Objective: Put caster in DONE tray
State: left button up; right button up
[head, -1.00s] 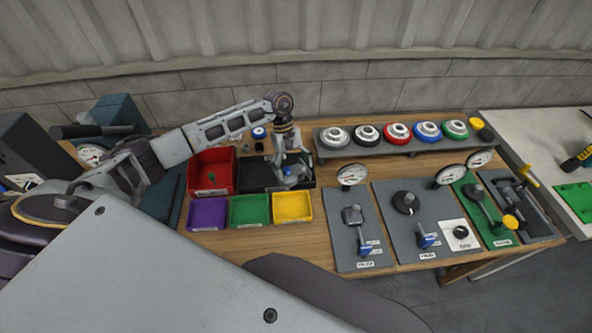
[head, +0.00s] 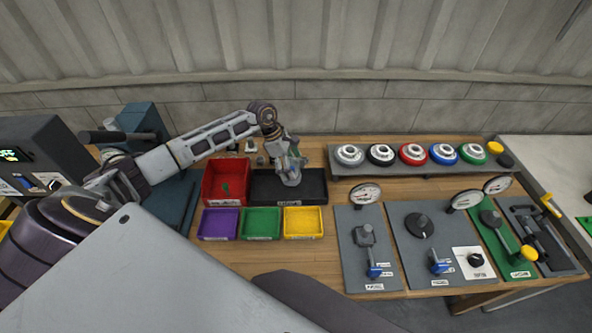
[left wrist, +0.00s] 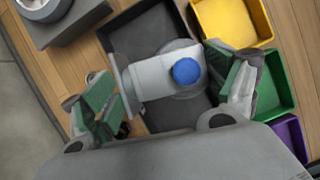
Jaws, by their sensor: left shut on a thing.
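The caster (left wrist: 160,78) is a light grey piece with a flat plate and a round blue cap. My left gripper (left wrist: 168,88) is shut on it, with a green-padded finger at each side. In the head view my left gripper (head: 291,163) points down over the black tray (head: 318,188), with the caster (head: 290,179) below its fingers. The black tray also shows behind the caster in the left wrist view (left wrist: 146,20). I cannot tell whether the caster touches the tray floor. The tray labels are too small to read. My right gripper is not in view.
A red bin (head: 207,183) stands left of the black tray. Purple (head: 217,232), green (head: 261,234) and yellow (head: 303,233) trays line its front. A raised shelf (head: 345,168) of round parts is at right, with lever panels (head: 362,275) in front.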

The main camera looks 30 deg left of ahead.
pick_arm(q)
jog(key=shift+w+a+r+n+t, duration=0.2)
jog(key=shift+a+n, duration=0.3)
jog(key=shift+n, duration=0.05)
jog(key=shift+w+a+r+n+t, duration=0.15)
jog(key=shift+a+r+n+t, duration=0.05)
jog(key=shift+a+n, duration=0.35)
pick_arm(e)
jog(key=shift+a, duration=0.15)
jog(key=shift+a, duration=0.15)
pick_arm(q)
jog(key=shift+f, duration=0.1)
jog(key=shift+f+b, duration=0.95)
jog(key=shift+f, duration=1.25)
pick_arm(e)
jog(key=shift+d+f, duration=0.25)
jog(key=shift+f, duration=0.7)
pick_arm(q)
jog(key=shift+f+b, duration=0.15)
jog(key=shift+b, duration=0.15)
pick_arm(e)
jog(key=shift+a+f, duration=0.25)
pick_arm(q)
jog(key=shift+f+b, duration=0.15)
jog(key=shift+b, duration=0.15)
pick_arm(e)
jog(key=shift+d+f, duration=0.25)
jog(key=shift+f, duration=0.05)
